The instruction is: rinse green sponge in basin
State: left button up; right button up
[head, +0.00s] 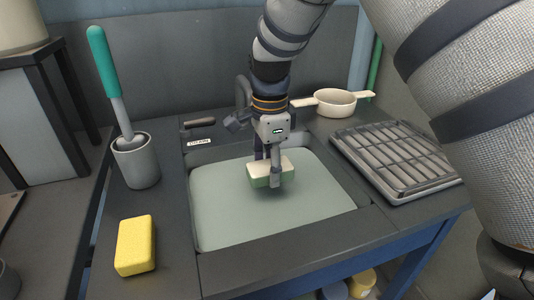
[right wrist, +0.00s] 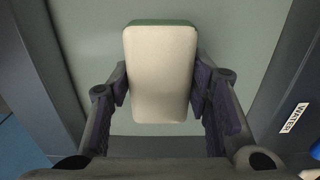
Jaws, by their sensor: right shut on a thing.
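The green sponge (head: 271,173) has a pale top and a green lower layer. My right gripper (head: 268,168) is shut on it and holds it over the middle of the basin (head: 225,210). In the right wrist view the sponge (right wrist: 161,75) sits between the two fingers (right wrist: 160,95), its pale face toward the camera. The basin shows a flat pale green surface. I cannot tell whether the sponge touches it. My left gripper is not in view.
A yellow sponge (head: 136,245) lies left of the basin. A grey holder (head: 135,163) with a green-handled brush (head: 104,70) stands behind it. A dish rack (head: 397,160) and a white pan (head: 334,103) are on the right. A faucet handle (head: 198,123) is at the back.

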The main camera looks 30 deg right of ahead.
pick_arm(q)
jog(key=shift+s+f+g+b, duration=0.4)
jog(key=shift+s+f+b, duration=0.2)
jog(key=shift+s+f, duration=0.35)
pick_arm(e)
notch_tip(320, 180, down, 10)
jog(key=shift+f, duration=0.15)
